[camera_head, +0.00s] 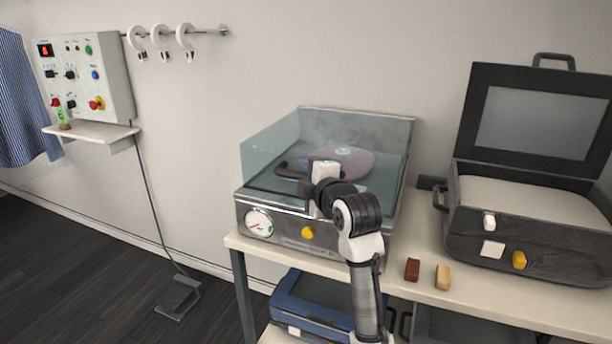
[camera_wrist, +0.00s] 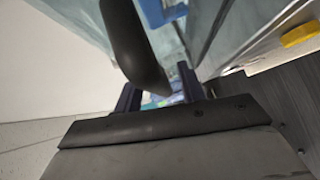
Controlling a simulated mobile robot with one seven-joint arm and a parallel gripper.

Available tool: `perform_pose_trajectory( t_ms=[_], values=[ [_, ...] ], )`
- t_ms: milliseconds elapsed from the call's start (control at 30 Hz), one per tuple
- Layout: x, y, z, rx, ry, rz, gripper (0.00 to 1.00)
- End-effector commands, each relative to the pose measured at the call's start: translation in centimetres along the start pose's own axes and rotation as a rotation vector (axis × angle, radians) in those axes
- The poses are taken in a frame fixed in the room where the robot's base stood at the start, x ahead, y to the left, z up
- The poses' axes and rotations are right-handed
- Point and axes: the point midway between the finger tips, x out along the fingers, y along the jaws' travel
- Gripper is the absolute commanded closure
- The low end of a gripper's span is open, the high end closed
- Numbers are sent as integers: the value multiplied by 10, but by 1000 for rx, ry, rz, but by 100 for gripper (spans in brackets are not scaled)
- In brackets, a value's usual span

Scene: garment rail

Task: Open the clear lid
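The clear lid (camera_head: 270,140) is a see-through box-shaped cover over a silver machine (camera_head: 285,228) on the table; it looks shut. A pinkish, rounded thing (camera_head: 348,160) shows through it in a light haze. A dark handle (camera_head: 284,173) is at the lid's front, left of my gripper (camera_head: 318,176). In the wrist view a dark curved bar (camera_wrist: 132,45), apparently this handle, reaches down toward the gap between the fingers of my gripper (camera_wrist: 160,90). The fingers stand apart. I cannot tell whether they touch the bar. My arm hides part of the machine's front.
A round gauge (camera_head: 258,223) and a yellow knob (camera_head: 307,232) are on the machine's front. An open black case (camera_head: 530,240) stands to the right. A brown block (camera_head: 412,270) and a tan block (camera_head: 442,277) lie between. A control box (camera_head: 88,78) hangs at left.

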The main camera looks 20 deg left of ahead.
Motion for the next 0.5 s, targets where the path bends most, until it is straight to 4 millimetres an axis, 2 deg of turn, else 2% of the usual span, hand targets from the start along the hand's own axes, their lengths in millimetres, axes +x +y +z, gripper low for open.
perform_pose_trajectory(
  t_ms=[133, 400, 433, 500],
  values=[
    [0, 0, 0, 0, 0, 0, 62],
    [0, 0, 0, 0, 0, 0, 97],
    [0, 0, 0, 0, 1, 0, 100],
    [0, 0, 0, 0, 1, 0, 100]
  ],
)
